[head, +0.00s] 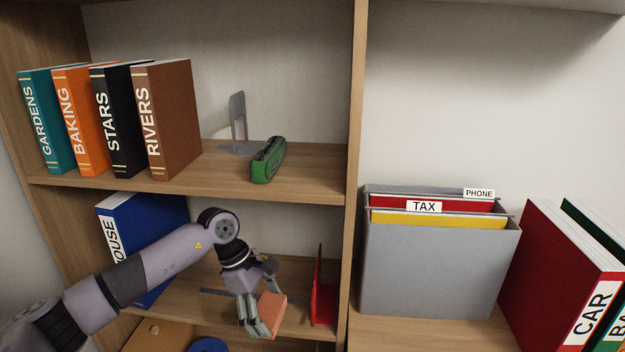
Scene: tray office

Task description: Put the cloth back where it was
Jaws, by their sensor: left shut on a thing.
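My left gripper (259,314) is in front of the lower shelf, fingers pointing down, and is shut on a salmon-orange piece that looks like the folded cloth (271,309). The fingers cover part of the cloth. It is left of a red upright bookend (322,292) and appears apart from it. My right gripper is not in view.
The lower shelf (290,276) holds a blue binder (150,222) behind my left arm. The shelf above holds several books (173,115), a grey bookend (238,118) and a green object (267,161). Right of the wooden divider (354,150) stand a grey file box (432,270) and binders (555,275).

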